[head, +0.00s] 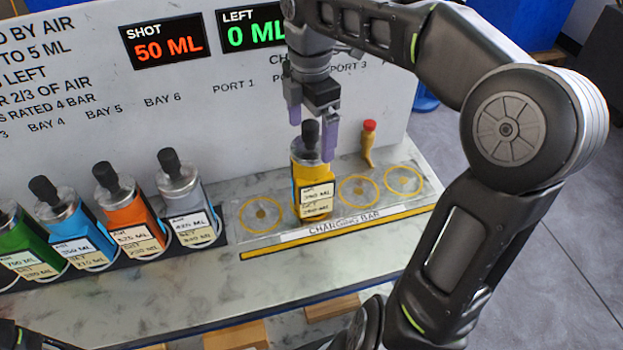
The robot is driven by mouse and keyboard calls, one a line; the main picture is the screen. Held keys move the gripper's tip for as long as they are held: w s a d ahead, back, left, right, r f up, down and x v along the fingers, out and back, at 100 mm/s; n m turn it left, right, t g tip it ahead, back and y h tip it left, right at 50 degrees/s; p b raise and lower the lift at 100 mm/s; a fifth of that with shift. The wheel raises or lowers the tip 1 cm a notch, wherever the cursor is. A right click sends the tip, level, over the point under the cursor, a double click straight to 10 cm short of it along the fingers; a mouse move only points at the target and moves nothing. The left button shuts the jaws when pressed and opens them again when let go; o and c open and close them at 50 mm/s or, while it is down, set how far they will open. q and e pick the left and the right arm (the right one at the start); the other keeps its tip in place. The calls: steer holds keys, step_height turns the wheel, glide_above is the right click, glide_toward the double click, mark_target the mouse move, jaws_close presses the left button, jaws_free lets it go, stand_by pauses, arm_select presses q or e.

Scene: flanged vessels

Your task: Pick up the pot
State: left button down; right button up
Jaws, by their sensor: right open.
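A yellow pot (312,174) with a grey metal top, a black knob and white and yellow labels stands upright at one of the ringed ports of the changing bar (290,238). My right gripper (312,128) comes down from above it. Its purple-tipped fingers are apart, with the black knob between or just behind them. I cannot tell whether they touch it. No left gripper can be made out.
Grey (185,195), orange (128,217), blue (72,232) and green (25,245) vessels stand in bays to the left. A red-topped yellow item (367,145) stands behind the ports. A white panel (170,95) rises behind. Empty rings flank the yellow pot.

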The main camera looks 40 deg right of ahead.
mark_target(310, 150)
step_height(310, 150, down, 5)
steer(key=shift+s+a, duration=0.1)
steer(key=shift+a, duration=0.05)
steer(key=shift+c, duration=0.3)
stand_by(0.3)
steer(key=shift+r, duration=0.1)
jaws_close()
stand_by(0.8)
